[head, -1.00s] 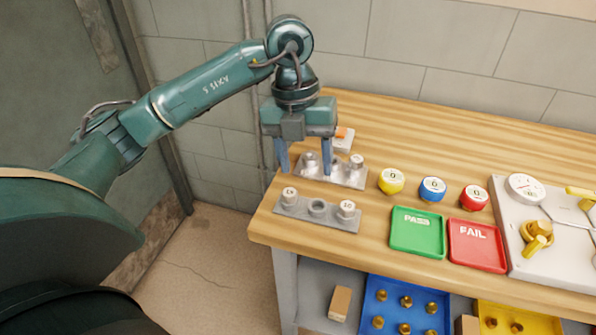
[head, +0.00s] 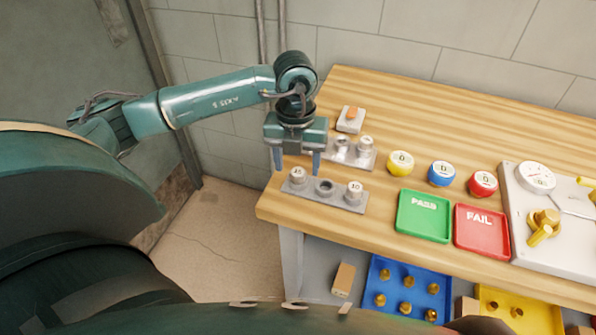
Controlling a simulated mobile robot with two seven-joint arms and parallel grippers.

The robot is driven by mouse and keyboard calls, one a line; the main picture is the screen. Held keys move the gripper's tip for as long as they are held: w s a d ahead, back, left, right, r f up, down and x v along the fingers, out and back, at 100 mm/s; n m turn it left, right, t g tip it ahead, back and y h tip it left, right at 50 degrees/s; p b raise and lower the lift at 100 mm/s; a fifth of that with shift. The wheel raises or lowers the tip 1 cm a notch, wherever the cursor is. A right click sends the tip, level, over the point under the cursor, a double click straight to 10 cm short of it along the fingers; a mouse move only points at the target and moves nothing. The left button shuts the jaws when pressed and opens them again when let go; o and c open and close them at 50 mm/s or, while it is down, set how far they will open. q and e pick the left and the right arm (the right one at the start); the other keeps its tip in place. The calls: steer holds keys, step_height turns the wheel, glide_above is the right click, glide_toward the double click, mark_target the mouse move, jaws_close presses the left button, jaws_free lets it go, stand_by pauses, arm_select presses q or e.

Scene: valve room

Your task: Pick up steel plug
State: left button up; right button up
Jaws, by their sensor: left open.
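A grey front rack (head: 338,201) lies near the left end of the bench. A steel plug (head: 298,176) stands upright at its left end, and another steel plug (head: 354,189), marked 10, stands at its right end. A ring-like socket (head: 325,187) is between them. My left gripper (head: 297,164) points down with its fingers apart, over the left plug of this rack. Nothing is held between them. I cannot tell whether the fingers touch the plug. A rear rack (head: 362,162) is partly hidden by the gripper and carries steel pieces. My right gripper is not in view.
A grey block with an orange button (head: 350,119) stands behind the rear rack. Yellow (head: 400,164), blue (head: 441,174) and red (head: 482,184) round pieces, a green PASS tray (head: 423,216) and a red FAIL tray (head: 481,231) lie to the right.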

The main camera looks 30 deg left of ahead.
arm_select(q)
steer(key=shift+f, duration=0.9)
steer(key=shift+c, duration=0.3)
steer(key=c, duration=1.1)
